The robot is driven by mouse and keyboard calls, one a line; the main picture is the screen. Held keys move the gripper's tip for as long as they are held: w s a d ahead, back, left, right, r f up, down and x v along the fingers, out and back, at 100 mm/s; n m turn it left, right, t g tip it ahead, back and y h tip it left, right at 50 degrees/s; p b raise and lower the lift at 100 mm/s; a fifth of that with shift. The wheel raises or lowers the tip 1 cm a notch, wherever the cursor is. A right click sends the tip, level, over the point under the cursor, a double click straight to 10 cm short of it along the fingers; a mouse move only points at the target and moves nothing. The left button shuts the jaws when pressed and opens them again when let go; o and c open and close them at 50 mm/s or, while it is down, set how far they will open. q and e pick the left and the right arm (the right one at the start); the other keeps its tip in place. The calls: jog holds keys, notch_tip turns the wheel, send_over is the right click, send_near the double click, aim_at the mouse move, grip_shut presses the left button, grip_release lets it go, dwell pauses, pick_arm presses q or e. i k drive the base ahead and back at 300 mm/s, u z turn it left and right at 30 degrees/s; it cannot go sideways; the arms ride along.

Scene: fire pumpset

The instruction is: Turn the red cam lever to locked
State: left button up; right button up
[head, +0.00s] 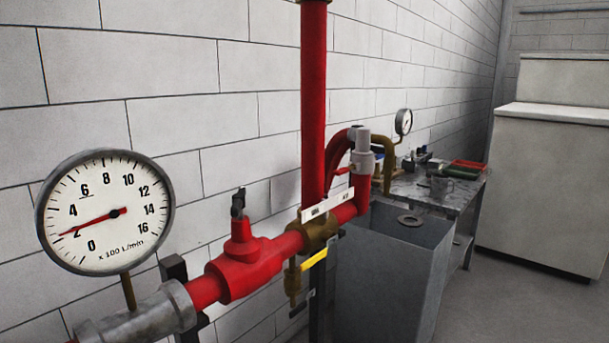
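A grey coupling (362,158) stands on the upturned end of the red pipe (348,210), right of the tall red riser. A thin red lever-like piece (338,179) shows at its left, slanting down to the left; it is small, and I cannot tell for sure that it is the cam lever or whether it is locked. A curved red part (337,150) arches beside the coupling, partly hidden behind it. Neither of my grippers is in view.
A round flow gauge (105,212) stands at the left. A yellow-handled valve (314,259) hangs below the pipe, under a white label strip (327,204). A grey open bin (385,270) stands right of it. A workbench (468,192) with trays is behind. Floor at right is clear.

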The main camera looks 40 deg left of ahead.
aim_at(341, 170)
jog(key=u, duration=1.3)
jog(key=i, duration=0.3)
jog(key=u, duration=0.05)
